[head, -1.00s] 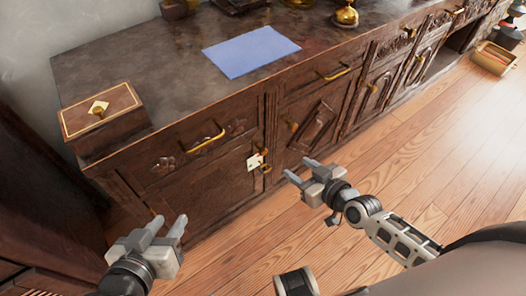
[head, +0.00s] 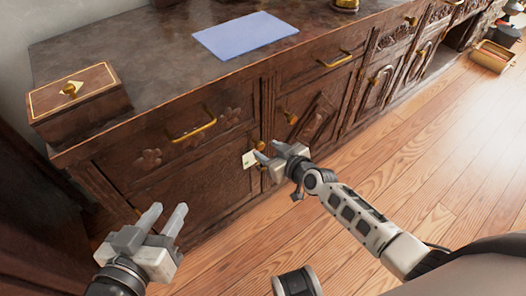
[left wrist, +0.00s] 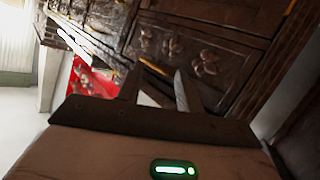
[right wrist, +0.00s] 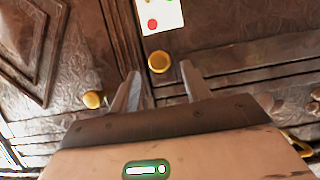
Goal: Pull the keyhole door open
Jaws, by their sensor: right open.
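The door (head: 200,195) is a dark carved wooden panel below a drawer. It looks closed. A small white card (head: 249,159) is on its right edge, beside a gold knob (head: 259,145). In the right wrist view the card (right wrist: 160,15) shows coloured dots, and a round gold knob (right wrist: 159,62) appears between my fingertips. My right gripper (head: 265,152) is open at the door's right edge. I cannot tell whether its fingers touch the knob. My left gripper (head: 166,213) is open and empty, in front of the door's lower left. I cannot make out a keyhole.
A drawer with a gold bar handle (head: 194,130) is above the door. A wooden box (head: 80,103) and blue sheet (head: 245,35) lie on the cabinet top. A neighbouring door's gold knob (head: 291,118) is to the right. Wooden floor (head: 400,150) is clear at right.

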